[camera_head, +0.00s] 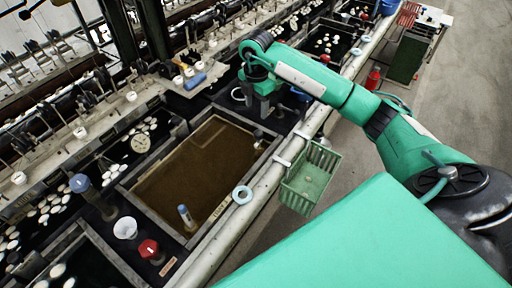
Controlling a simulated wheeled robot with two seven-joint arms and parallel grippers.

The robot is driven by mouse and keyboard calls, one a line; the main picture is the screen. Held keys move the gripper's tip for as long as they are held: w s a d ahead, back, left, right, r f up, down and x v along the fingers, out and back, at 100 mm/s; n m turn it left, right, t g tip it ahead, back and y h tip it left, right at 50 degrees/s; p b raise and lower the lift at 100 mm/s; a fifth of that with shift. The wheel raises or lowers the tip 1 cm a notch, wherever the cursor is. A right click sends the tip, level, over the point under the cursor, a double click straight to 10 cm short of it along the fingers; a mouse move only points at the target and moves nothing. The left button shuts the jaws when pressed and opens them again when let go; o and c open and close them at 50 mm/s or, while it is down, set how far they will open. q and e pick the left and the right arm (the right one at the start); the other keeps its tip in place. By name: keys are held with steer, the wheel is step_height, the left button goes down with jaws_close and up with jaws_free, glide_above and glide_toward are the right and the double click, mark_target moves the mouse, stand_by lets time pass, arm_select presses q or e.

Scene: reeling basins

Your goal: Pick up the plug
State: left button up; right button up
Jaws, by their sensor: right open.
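I cannot tell for certain which thing is the plug. A small upright cylinder with a blue-grey top (186,214) stands in the near corner of the basin of brown water (195,165); it may be the plug. A larger blue-topped post (81,184) stands in the dark area left of that basin. My right gripper (264,108) is beyond the basin's far right corner, pointing down, open, with nothing seen in it. Its fingertips are hard to make out. A small dark-and-pale object (258,138) is just below it, at the basin's edge. My left gripper is out of view.
A white cup (238,95) is left of my right gripper. A green basket (310,177) hangs on the pale rail (262,187). A white funnel-like cup (125,228), a red knob (149,249) and a pale ring (242,195) are around the basin.

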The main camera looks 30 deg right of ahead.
mark_target(259, 131)
step_height(259, 131, down, 8)
steer(key=shift+r+p, duration=0.1)
steer(key=shift+p, duration=0.75)
steer(key=f+p, duration=0.1)
steer(key=f, duration=0.1)
steer(key=s+f+p, duration=0.1)
steer(key=f, duration=0.1)
steer(key=shift+d+f, duration=0.15)
steer(key=shift+f, duration=0.2)
steer(key=shift+w+f, duration=0.1)
steer(key=shift+f, duration=0.25)
steer(key=c, duration=0.9)
